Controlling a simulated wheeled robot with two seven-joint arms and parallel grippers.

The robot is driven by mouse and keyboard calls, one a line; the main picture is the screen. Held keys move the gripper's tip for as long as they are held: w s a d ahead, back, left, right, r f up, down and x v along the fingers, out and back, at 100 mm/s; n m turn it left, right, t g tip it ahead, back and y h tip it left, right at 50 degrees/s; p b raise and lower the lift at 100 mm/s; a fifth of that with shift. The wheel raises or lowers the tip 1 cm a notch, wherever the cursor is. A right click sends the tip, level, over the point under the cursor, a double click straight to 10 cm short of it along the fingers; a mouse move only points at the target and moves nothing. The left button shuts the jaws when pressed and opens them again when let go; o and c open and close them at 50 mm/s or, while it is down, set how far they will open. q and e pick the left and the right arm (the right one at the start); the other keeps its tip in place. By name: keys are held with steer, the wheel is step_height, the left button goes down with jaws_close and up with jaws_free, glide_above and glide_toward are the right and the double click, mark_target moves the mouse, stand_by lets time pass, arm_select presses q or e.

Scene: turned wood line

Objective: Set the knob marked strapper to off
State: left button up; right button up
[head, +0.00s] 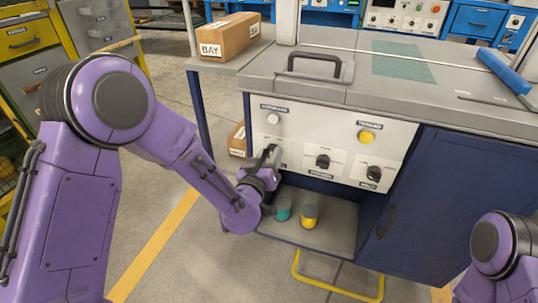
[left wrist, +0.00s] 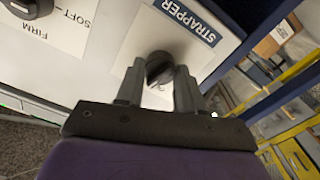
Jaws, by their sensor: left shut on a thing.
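The knob marked strapper (left wrist: 158,66) is dark and round, on the white panel (head: 300,140) of the grey-topped bench. In the left wrist view its label STRAPPER (left wrist: 187,20) shows just above it. My left gripper (left wrist: 159,85) is shut on this knob, with one finger on each side. In the head view the left gripper (head: 271,156) is at the panel's left end and hides most of the knob. The knob's pointer and its off mark cannot be read. My right arm shows at the lower right of the head view, with its gripper out of view.
Other controls share the panel: a black knob (head: 323,161), another black knob (head: 374,174), a yellow button (head: 366,137) and a pale knob (head: 273,119). Below, a teal piece (head: 283,208) and a yellow piece (head: 309,216) stand on a shelf. A blue door (head: 430,200) is to the right.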

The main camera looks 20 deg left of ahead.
arm_select(q)
steer(key=n, duration=0.4)
steer(key=shift+a+n+p, duration=0.1)
steer(key=shift+n+p, duration=0.2)
steer(key=shift+p, duration=0.1)
steer(key=shift+n, duration=2.3)
steer(key=o, duration=1)
steer(key=shift+o, duration=0.2)
steer(key=s, duration=1)
steer(key=shift+s+a+p, duration=0.2)
steer(key=shift+s+p, duration=0.1)
steer(key=shift+p, duration=0.15)
